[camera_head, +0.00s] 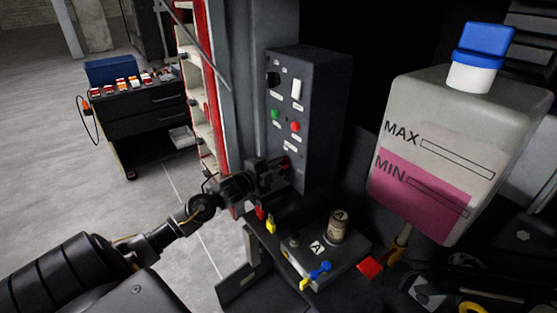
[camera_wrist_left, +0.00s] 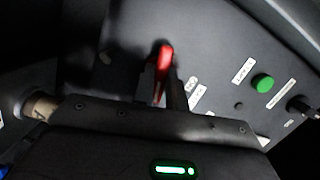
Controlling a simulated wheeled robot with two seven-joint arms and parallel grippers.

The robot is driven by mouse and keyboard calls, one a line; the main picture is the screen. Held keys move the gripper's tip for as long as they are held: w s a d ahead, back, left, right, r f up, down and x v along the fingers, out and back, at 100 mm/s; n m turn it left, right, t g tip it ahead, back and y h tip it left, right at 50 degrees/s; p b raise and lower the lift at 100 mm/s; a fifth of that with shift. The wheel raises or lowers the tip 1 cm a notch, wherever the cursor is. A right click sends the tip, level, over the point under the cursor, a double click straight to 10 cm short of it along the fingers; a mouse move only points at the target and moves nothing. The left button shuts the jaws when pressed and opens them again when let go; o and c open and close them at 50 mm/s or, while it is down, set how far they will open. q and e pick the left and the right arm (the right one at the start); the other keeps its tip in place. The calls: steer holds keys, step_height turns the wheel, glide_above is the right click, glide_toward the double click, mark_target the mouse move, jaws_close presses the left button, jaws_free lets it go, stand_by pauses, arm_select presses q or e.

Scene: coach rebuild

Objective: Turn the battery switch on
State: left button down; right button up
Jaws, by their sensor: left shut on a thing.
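The dark control panel (camera_head: 308,90) stands upright in the middle of the head view. The red handle of the battery switch (camera_head: 286,160) is low on its face and mostly hidden by my left gripper (camera_head: 274,168), which comes from the lower left. In the left wrist view the red handle (camera_wrist_left: 165,58) sticks up between the two fingers of my left gripper (camera_wrist_left: 163,82). The fingers are shut on it, close to the panel face (camera_wrist_left: 210,45). The handle's base and its label are hard to make out. My right gripper is in neither view.
Above the handle are a red button (camera_head: 295,126), a green button (camera_head: 275,114), a white switch (camera_head: 297,89) and a black knob (camera_head: 273,79). A tool cart (camera_head: 140,110) stands back left.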

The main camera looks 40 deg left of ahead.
arm_select(q)
steer(key=shift+r+n+g+p, duration=0.15)
steer(key=shift+n+p, duration=0.5)
steer(key=shift+p, duration=0.35)
steer(key=shift+r+n+g+p, duration=0.15)
steer(key=shift+n+p, duration=0.5)
steer(key=shift+p, duration=0.35)
steer(key=shift+f+n+p, duration=0.15)
steer(key=shift+n+p, duration=0.15)
steer(key=shift+p, duration=0.05)
